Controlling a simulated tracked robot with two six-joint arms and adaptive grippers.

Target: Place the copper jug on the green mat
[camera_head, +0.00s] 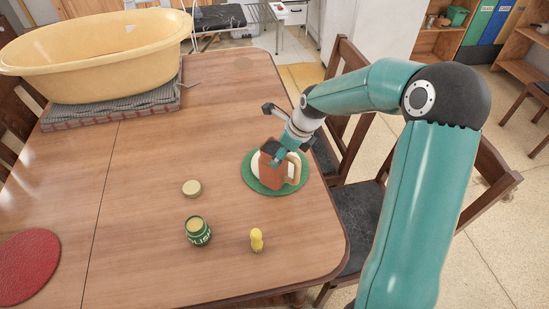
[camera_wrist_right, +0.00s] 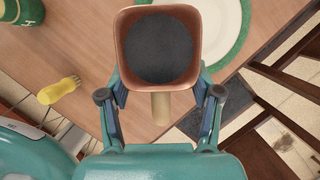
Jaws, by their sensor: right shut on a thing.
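The copper jug (camera_head: 270,174) has a square body, a dark inside and a tan handle. My right gripper (camera_head: 281,150) is shut on it, and it looks upright. In the right wrist view the jug (camera_wrist_right: 158,48) sits between the fingers of the gripper (camera_wrist_right: 160,90), its handle towards the palm. In the head view the jug overlaps the round green mat (camera_head: 250,181), which bears a white plate (camera_head: 257,165). The mat (camera_wrist_right: 243,38) and plate (camera_wrist_right: 222,25) also show in the wrist view, beside the jug. Whether the jug touches anything below is hidden. My left gripper is out of view.
A green tin (camera_head: 198,231), its round lid (camera_head: 192,188) and a yellow brush (camera_head: 257,240) stand nearer on the table (camera_head: 140,190). A red round mat (camera_head: 28,266) lies at left. A yellow tub (camera_head: 95,55) is at back left. Chairs (camera_head: 345,145) flank the right edge.

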